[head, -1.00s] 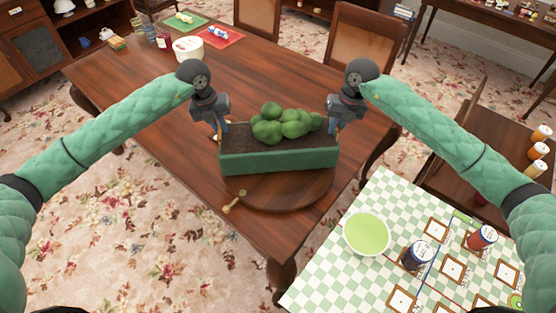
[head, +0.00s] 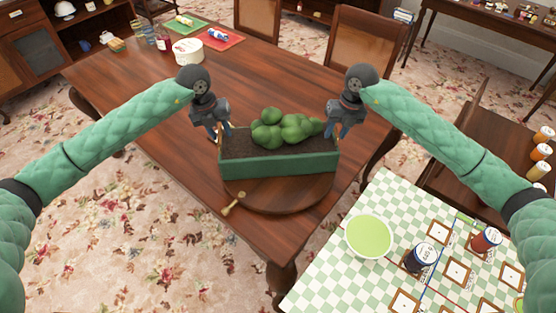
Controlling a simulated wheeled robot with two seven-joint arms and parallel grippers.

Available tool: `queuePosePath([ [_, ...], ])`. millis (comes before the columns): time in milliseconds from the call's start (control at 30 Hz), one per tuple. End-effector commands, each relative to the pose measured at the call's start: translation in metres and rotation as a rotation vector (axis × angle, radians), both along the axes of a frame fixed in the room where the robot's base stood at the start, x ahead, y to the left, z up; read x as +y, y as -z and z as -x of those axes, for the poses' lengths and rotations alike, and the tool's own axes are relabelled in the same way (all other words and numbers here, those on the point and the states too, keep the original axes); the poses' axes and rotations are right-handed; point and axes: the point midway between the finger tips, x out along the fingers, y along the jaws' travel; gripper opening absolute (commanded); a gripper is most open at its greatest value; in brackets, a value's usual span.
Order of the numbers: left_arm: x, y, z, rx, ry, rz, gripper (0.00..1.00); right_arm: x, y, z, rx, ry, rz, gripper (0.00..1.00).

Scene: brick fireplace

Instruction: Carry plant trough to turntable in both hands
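The plant trough (head: 278,165) is a green box with dark soil and round green bushes. It sits level on the round brown wooden turntable (head: 280,202), near the front end of the dark wooden table. My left gripper (head: 221,132) is at the trough's left end, with its fingers spread apart. My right gripper (head: 337,132) is at the right end, its fingers also apart. Both look open around the end tops; the exact contact there is too small to tell.
A small brass-coloured handle (head: 232,204) lies at the turntable's left edge. A white tub (head: 188,50) and red mat (head: 222,40) are at the table's far end. A checked table at lower right holds a green bowl (head: 369,236) and jars. The table's middle left is clear.

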Motion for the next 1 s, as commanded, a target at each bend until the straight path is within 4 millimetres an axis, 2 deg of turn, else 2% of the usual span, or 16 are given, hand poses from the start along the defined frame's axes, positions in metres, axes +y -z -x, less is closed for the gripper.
queuePosePath([
  [167,0.002,-0.012,-0.001,-0.003,-0.001,0.0,0.34,0.0,0.0,0.0,0.0,-0.001,-0.001,0.34],
  [500,0.015,-0.073,0.001,-0.003,-0.001,0.0,0.34,0.001,0.0,0.0,0.0,-0.001,-0.001,0.34],
  [700,0.021,-0.102,0.002,-0.002,0.0,0.0,0.34,0.001,0.0,0.0,0.0,-0.001,-0.001,0.34],
  [1000,0.024,-0.118,0.002,0.0,0.0,-0.001,0.34,0.0,-0.005,0.0,-0.001,-0.001,-0.001,0.34],
])
